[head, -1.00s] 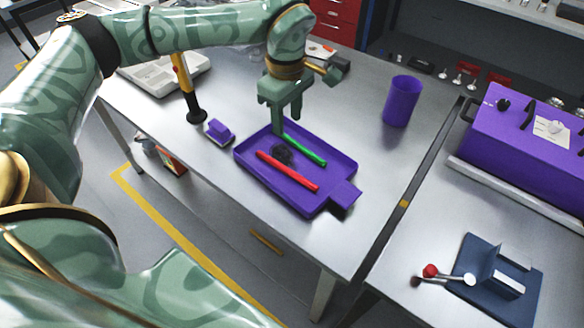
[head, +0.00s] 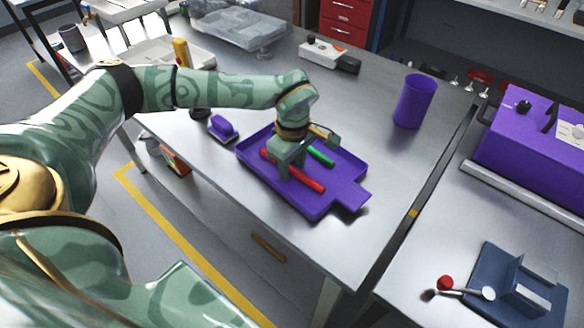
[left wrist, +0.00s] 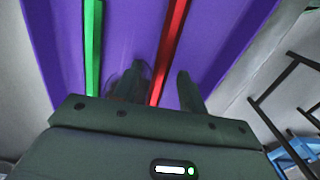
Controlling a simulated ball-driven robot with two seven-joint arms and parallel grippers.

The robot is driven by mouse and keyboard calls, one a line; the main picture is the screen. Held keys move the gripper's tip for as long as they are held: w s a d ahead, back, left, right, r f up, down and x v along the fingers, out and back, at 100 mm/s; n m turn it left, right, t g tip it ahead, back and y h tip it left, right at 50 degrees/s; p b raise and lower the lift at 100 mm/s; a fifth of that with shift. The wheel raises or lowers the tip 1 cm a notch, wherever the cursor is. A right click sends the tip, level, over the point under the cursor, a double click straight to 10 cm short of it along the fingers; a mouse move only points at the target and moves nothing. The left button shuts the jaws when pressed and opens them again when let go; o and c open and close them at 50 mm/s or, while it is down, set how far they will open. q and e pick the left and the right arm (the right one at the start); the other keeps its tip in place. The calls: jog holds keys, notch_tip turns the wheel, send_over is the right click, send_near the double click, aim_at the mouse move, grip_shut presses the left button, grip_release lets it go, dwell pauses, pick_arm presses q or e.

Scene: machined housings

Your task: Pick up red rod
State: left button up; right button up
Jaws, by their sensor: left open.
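The red rod (head: 308,183) lies in the purple tray (head: 331,203); it also shows in the left wrist view (left wrist: 171,40). The green rod (head: 320,157) lies beside it in the same tray and shows in the left wrist view (left wrist: 92,45). My left gripper (head: 287,174) is low over the tray at the red rod, hiding part of it. In the left wrist view its open fingers (left wrist: 163,85) stand on either side of the red rod's line. I cannot tell whether they touch it. My right gripper is not in view.
A purple cup (head: 414,102) stands at the table's right. A small purple block (head: 223,127) sits left of the tray. A yellow-handled tool stands behind my left arm. A purple machine (head: 535,140) and a blue fixture (head: 510,285) are on the right bench.

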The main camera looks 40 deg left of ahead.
pick_arm(q)
grip_shut()
jog(key=shift+r, duration=0.15)
